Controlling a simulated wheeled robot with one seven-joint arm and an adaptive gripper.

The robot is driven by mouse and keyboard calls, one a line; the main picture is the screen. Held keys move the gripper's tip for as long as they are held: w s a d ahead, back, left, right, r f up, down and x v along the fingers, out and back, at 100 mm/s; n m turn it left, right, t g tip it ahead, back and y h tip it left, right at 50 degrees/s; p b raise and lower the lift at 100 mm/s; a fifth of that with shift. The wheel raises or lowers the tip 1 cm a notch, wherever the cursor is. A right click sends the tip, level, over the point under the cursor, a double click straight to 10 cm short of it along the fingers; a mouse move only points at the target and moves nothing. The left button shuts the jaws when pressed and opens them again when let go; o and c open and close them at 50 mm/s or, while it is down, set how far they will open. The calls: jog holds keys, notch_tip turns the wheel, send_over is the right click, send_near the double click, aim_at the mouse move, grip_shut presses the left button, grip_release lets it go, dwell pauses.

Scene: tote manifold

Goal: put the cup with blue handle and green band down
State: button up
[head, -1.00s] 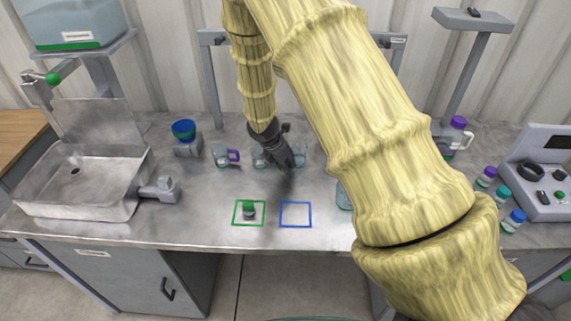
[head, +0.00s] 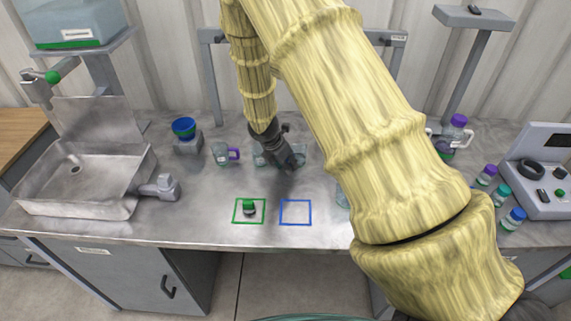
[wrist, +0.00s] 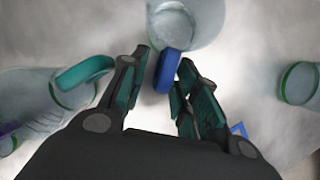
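Whether the cup rests fully on the bench is hard to tell.
In the wrist view, a teal-handled cup (wrist: 75,92) is close left of my fingers, and a green-banded vessel (wrist: 299,84) is at right. A purple-handled cup (head: 221,154) stands left. Green (head: 236,212) and blue (head: 296,225) outlined squares lie in front; the green one holds a small item.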

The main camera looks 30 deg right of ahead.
jog(key=b+v, duration=0.2)
jog(key=v, duration=1)
jog(key=shift+r, duration=0.1)
dwell(0.4)
